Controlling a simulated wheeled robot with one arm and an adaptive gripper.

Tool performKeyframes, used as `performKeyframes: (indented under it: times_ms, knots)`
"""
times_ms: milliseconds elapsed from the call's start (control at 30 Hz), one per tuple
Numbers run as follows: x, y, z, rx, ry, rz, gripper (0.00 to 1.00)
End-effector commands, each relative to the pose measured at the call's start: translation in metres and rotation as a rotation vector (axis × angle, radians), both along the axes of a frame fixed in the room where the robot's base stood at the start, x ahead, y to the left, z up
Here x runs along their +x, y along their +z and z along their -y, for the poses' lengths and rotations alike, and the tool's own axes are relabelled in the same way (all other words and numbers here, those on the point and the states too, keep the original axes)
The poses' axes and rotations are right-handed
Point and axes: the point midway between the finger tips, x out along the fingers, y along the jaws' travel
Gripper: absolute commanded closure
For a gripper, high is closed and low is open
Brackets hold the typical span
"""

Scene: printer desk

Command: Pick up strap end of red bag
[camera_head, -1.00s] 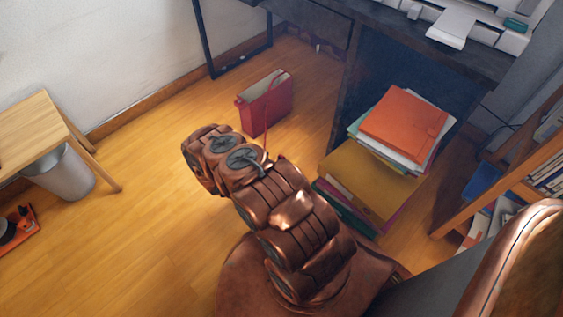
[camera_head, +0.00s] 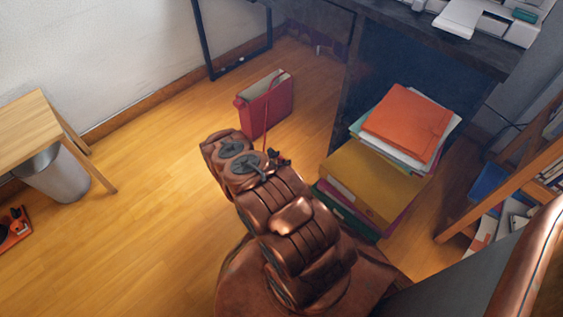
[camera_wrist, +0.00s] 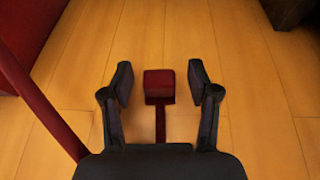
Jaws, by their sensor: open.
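The red bag (camera_head: 268,106) stands upright on the wooden floor in the head view, with pale contents showing at its open top. Its side fills the upper left corner of the wrist view (camera_wrist: 25,25). A thin red strap (camera_head: 265,134) shows between the bag and my arm. In the wrist view the strap (camera_wrist: 40,108) runs diagonally along the left, outside the fingers. The strap end, a dark red block (camera_wrist: 159,86) on a narrow stem, lies between my open gripper's (camera_wrist: 160,82) two fingers, with a gap on each side. In the head view my gripper (camera_head: 280,160) is mostly hidden behind my arm.
A stack of folders (camera_head: 372,180) stands on the floor right of my arm, topped by an orange folder (camera_head: 408,124). The dark desk (camera_head: 400,72) is behind it. A wooden table (camera_head: 28,125) and grey bin (camera_head: 58,175) are at left. Floor left of the bag is clear.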

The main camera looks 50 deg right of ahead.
Motion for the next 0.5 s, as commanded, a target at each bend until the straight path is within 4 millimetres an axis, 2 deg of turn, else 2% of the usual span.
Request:
performKeyframes:
  times_ms: [200, 500]
  knots:
    - [0.0005, 0.0006, 0.0007, 0.000, 0.001, 0.000, 0.41]
    - [0.0006, 0.0006, 0.0007, -0.001, 0.001, 0.000, 0.72]
